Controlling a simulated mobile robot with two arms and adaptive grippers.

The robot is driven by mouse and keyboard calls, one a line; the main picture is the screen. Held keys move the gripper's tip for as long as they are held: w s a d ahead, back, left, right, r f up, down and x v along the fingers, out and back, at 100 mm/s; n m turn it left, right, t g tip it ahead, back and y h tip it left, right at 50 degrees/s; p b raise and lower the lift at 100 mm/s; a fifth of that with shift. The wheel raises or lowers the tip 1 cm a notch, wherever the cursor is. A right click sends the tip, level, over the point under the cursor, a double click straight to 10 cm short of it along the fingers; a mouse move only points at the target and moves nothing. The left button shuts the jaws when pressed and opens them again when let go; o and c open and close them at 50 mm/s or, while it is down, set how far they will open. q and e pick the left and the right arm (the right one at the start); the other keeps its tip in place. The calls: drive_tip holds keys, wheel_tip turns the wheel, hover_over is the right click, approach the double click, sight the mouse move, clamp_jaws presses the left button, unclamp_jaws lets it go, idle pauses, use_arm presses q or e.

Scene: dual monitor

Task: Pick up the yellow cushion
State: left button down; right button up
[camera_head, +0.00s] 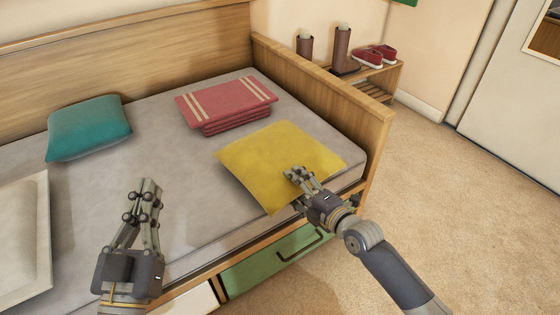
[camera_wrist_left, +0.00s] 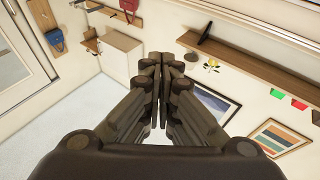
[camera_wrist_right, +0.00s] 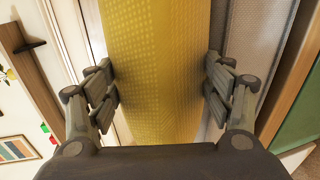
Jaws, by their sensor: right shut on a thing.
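The yellow cushion (camera_head: 268,158) lies near the right front of the bed mattress, in the head view. My right gripper (camera_head: 297,176) is at its right front edge. In the right wrist view the cushion (camera_wrist_right: 158,60) fills the space between the two fingers, and they are shut on it. Whether its underside touches the mattress is hard to tell. My left gripper (camera_head: 150,187) is over the front left of the mattress, away from the cushion. In the left wrist view its fingertips (camera_wrist_left: 161,72) are together, with nothing between them.
Folded red blankets (camera_head: 228,103) lie behind the cushion. The wooden bed end (camera_head: 325,100) stands close on the right. Green drawer (camera_head: 265,270) below.

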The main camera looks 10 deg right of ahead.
drive_tip(key=shift+r, duration=0.25)
